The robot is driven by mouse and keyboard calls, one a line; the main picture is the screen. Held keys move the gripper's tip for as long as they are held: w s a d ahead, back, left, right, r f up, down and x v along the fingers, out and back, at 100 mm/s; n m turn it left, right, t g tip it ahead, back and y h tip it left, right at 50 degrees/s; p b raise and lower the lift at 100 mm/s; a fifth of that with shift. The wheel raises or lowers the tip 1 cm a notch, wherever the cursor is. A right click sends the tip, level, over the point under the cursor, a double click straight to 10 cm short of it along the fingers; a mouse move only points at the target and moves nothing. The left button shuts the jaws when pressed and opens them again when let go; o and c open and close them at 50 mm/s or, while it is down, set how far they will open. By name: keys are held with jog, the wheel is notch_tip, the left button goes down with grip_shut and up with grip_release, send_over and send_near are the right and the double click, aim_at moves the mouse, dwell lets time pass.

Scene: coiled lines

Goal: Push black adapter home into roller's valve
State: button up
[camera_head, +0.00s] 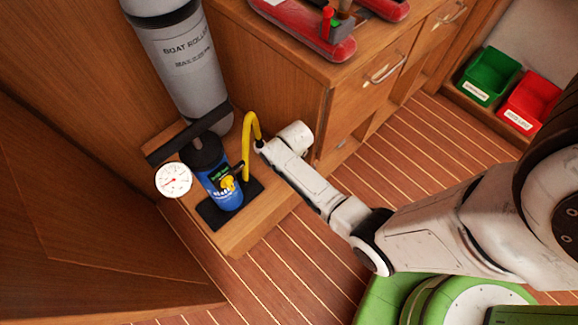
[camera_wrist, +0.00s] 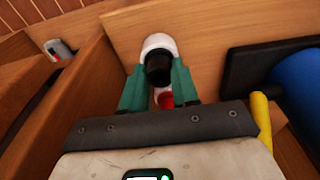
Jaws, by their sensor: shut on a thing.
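In the wrist view my gripper (camera_wrist: 158,88) has its teal fingers shut on the black adapter (camera_wrist: 158,67). A rounded white part shows just beyond the adapter, and a red part shows between the fingers below it. I cannot tell whether either touches the adapter. In the head view the grey boat roller (camera_head: 183,55) leans at the upper left, its lower end behind a dark bar. My fingers and the adapter are hidden there by my own wrist, right of the yellow hose (camera_head: 246,145). The roller's valve cannot be made out.
A blue pump (camera_head: 222,187) with a white dial gauge (camera_head: 173,180) stands on a black base on the wooden step (camera_head: 247,231), close left of my wrist. A wooden cabinet (camera_head: 268,72) rises behind. Green (camera_head: 490,74) and red (camera_head: 529,101) bins sit far right. Planked floor is open in front.

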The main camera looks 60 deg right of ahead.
jog(key=shift+r+p, duration=0.4)
jog(key=shift+p, duration=0.15)
grip_shut()
notch_tip(320, 180, up, 4)
jog(key=p, duration=0.4)
jog(key=shift+r+p, duration=0.25)
jog(key=shift+p, duration=0.1)
